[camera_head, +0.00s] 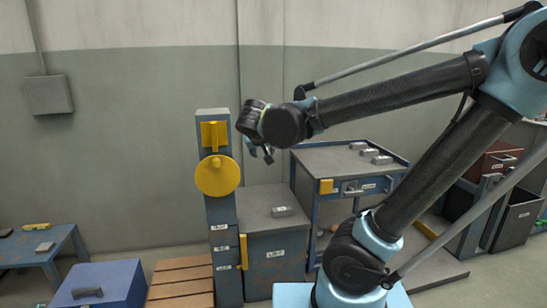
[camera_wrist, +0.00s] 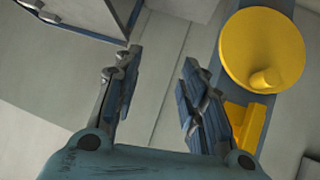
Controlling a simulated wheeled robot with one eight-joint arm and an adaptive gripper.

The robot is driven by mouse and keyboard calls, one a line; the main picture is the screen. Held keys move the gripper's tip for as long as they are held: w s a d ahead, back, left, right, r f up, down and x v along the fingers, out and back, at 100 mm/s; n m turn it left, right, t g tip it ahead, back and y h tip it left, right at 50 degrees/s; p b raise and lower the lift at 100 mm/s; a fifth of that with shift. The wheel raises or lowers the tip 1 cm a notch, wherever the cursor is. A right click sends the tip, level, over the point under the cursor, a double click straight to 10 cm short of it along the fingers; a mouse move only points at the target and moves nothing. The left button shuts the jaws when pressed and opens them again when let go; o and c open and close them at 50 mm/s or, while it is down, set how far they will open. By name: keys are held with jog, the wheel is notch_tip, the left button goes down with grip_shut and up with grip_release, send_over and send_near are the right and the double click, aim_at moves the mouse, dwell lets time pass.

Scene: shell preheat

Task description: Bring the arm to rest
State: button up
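My arm reaches in from the right in the head view, bent at the elbow, with its forearm running left. My gripper (camera_head: 261,153) is at the arm's left end, in the air beside the blue post (camera_head: 224,255) with the yellow disc (camera_head: 217,175). In the wrist view my gripper (camera_wrist: 158,75) has its two fingers well apart, with nothing between them. The yellow disc (camera_wrist: 260,45) shows there to the right of the fingers, and a yellow bracket (camera_wrist: 245,124) lies partly behind the right finger.
A grey cabinet (camera_head: 265,230) with a small metal block on top stands below my gripper. A blue-framed workbench (camera_head: 330,157) with several metal blocks is to its right. A wooden pallet (camera_head: 180,280), a blue box (camera_head: 110,280) and a low blue table (camera_head: 60,242) are at left.

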jog(key=s+d+f+m+g+h, duration=0.1)
jog(key=s+d+f+g, duration=0.1)
jog(key=d+f, duration=0.5)
jog(key=s+d+f+g+h, duration=0.1)
jog(key=s+d+f+g, duration=0.15)
jog(key=d, duration=0.75)
jog(key=s+d+f+g+y, duration=0.1)
jog(key=s+d+f+g, duration=0.1)
jog(key=s+f, duration=0.3)
jog(key=s+d+f+g+y, duration=0.1)
jog(key=s+d+f+g, duration=0.1)
jog(key=s+d+f, duration=0.2)
jog(key=shift+s+d+f+y, duration=0.3)
jog(key=shift+s+f, duration=0.05)
jog(key=shift+s, duration=1.55)
jog(key=shift+w+f, duration=0.2)
jog(key=shift+w, duration=0.2)
